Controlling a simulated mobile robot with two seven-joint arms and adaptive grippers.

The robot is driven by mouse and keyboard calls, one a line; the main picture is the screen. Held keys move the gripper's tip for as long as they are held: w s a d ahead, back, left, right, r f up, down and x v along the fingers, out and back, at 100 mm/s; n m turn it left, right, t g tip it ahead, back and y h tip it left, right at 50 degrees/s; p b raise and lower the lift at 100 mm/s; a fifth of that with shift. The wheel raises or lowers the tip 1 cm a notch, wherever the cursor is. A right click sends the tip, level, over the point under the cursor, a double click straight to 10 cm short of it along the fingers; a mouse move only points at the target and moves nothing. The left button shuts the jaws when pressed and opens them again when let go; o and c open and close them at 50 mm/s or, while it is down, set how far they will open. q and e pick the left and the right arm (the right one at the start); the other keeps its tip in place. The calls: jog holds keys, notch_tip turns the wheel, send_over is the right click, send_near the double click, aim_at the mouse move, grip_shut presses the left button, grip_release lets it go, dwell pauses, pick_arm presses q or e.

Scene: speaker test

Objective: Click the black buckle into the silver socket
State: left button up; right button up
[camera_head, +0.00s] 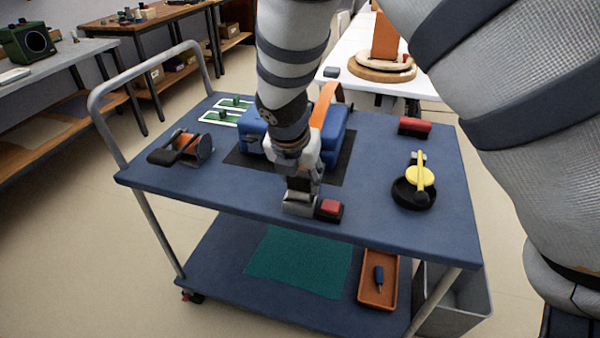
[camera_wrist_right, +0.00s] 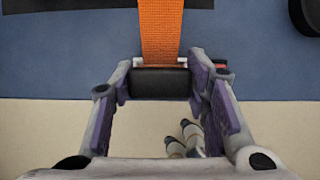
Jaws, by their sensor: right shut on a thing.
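My right gripper (camera_head: 300,198) is low over the front edge of the blue cart top. In the right wrist view, the black buckle (camera_wrist_right: 160,84) sits between the fingers, and the gripper is shut on it. An orange strap (camera_wrist_right: 160,30) runs away from the buckle; in the head view, the strap (camera_head: 324,105) lies over a blue case (camera_head: 335,135). Pale edges (camera_wrist_right: 141,62) show just beyond the buckle; I cannot tell whether they belong to the silver socket. The buckle is hidden in the head view. My left gripper is not in view.
A dark block with a red top (camera_head: 330,208) lies close right of my gripper. A black dish (camera_head: 412,196) with a yellow-handled item, a red-and-black block (camera_head: 415,127) and a tape dispenser (camera_head: 185,148) are on the cart. The front left top is clear.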

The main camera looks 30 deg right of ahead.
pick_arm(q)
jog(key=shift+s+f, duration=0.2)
pick_arm(e)
jog(key=shift+f, duration=1.3)
dwell(0.4)
jog(key=o, duration=1.1)
jog(key=shift+o, duration=0.2)
notch_tip(320, 180, up, 6)
jog(key=shift+r+p, duration=0.1)
jog(key=shift+p, duration=0.7)
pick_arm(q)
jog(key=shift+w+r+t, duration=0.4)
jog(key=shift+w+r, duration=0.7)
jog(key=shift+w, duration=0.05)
pick_arm(e)
jog(key=shift+r, duration=0.95)
